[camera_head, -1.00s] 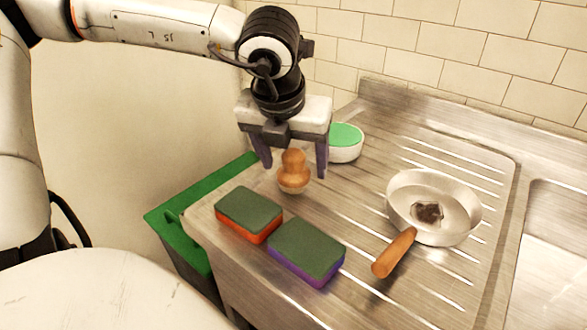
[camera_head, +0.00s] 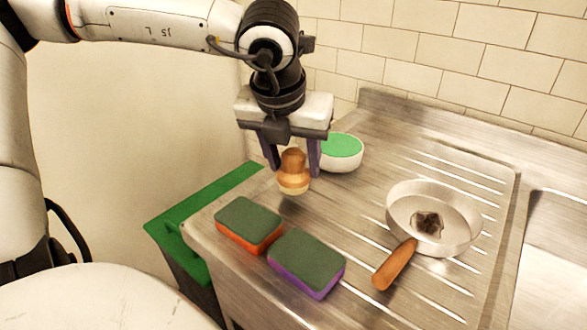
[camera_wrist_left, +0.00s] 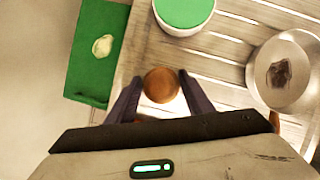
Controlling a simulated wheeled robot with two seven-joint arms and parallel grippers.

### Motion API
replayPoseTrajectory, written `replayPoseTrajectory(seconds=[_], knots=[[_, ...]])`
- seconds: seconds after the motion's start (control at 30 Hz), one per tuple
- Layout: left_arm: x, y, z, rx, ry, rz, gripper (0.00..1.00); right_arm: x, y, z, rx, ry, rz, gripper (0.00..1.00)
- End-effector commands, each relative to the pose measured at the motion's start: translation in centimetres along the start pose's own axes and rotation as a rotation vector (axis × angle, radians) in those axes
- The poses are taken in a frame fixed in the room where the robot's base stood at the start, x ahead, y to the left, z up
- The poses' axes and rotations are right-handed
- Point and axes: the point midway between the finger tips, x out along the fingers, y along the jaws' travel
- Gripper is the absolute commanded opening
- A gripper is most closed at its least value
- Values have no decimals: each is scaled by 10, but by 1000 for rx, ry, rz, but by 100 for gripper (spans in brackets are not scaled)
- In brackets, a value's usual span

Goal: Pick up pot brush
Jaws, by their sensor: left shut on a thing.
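The pot brush (camera_head: 292,172) has a rounded wooden handle and a pale bristle end. It is upright, with its bristle end down, over the left part of the metal drainboard. My left gripper (camera_head: 292,165) points down with its fingers on either side of the handle and is shut on it. In the left wrist view the round brown handle top (camera_wrist_left: 161,85) shows between the fingertips of my left gripper (camera_wrist_left: 160,90). Whether the bristles touch the drainboard is hard to tell. My right gripper is not in view.
Two sponges, orange (camera_head: 249,225) and purple (camera_head: 306,264), lie in front. A pan (camera_head: 433,218) with a dark stain sits at right.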

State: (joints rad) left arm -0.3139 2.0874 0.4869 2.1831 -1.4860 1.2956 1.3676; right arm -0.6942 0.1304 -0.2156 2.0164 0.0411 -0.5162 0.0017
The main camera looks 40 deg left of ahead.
Motion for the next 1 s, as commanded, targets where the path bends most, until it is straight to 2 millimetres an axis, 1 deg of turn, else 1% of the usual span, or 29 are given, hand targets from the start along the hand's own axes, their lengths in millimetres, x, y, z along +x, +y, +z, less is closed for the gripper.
replayPoseTrajectory(seconds=[0.03,0.17,0.3,0.5,0.6,0.7,0.83,1.0], knots=[[-11,0,6,-3,-7,-2,25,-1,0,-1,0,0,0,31],[-39,0,17,-2,-8,-2,25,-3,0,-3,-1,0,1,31],[-73,0,32,-3,-8,-1,24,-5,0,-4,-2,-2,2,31],[-114,0,48,-3,-5,1,25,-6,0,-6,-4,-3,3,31],[-128,0,54,-2,-4,0,25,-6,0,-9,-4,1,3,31],[-138,0,58,-1,-2,1,25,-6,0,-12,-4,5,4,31],[-144,0,60,0,-2,0,25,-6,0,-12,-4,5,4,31],[-146,0,61,0,-1,0,25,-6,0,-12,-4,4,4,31]])
